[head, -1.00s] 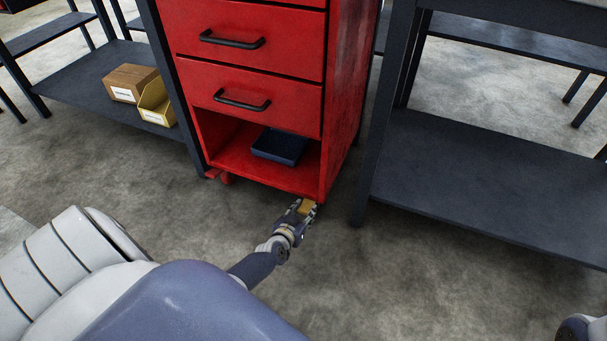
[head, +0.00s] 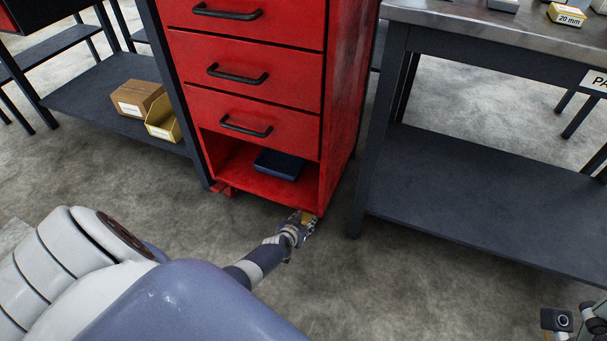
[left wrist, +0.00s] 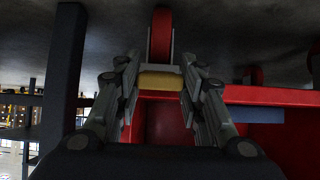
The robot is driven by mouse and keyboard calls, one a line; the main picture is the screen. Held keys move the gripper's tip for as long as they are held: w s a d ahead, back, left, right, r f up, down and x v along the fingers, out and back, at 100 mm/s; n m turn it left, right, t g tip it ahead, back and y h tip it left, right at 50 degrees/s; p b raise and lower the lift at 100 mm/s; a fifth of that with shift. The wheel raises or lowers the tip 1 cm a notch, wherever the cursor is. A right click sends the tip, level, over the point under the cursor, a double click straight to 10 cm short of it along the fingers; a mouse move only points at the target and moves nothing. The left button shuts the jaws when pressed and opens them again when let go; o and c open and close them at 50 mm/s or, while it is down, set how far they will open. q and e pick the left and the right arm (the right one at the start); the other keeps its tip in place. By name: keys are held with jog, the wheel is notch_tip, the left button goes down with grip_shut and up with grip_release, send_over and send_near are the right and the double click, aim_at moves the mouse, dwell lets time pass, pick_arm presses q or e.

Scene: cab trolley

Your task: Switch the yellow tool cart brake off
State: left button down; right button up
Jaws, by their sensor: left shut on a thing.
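The red tool cart (head: 340,120) stands between two dark workbenches. A small yellow brake pedal (left wrist: 161,81) sits at the cart's front right caster, low to the floor. In the left wrist view it lies between the fingers of my left gripper (left wrist: 160,95), with a red caster wheel (left wrist: 161,35) behind it. My left gripper (head: 306,221) is shut on the pedal at the cart's bottom corner, hiding most of it in the head view. Parts of my right arm and gripper (head: 594,318) show at the lower right edge; its fingers are not clear.
A red caster part (head: 224,189) shows under the cart's left side. A dark blue tray (head: 278,164) lies in the cart's open bottom shelf. The right bench's lower shelf (head: 480,195) is bare. A cardboard box (head: 137,98) and yellow bin (head: 163,118) stand at left.

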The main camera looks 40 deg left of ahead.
aim_at(304, 223)
pick_arm(q)
jog(key=shift+w+r, duration=0.1)
dwell(0.3)
jog(key=c, duration=1)
grip_release()
jog(key=shift+c, duration=0.2)
jog(key=shift+s+d+r, duration=0.1)
jog(key=shift+s+d, duration=0.1)
jog(key=shift+d, duration=0.15)
jog(key=shift+s+d+r, duration=0.25)
jog(key=shift+s+r, duration=0.05)
jog(key=shift+r, duration=0.05)
jog(key=shift+s+a+r, duration=0.1)
jog(key=shift+s+r, duration=0.2)
jog(key=shift+s, duration=0.2)
jog(key=shift+s+a+r, duration=0.1)
jog(key=shift+s+r, duration=0.15)
jog(key=shift+s, duration=0.2)
jog(key=v, duration=0.8)
jog(key=shift+s, duration=0.15)
jog(key=shift+a+r, duration=0.1)
jog(key=shift+r, duration=0.1)
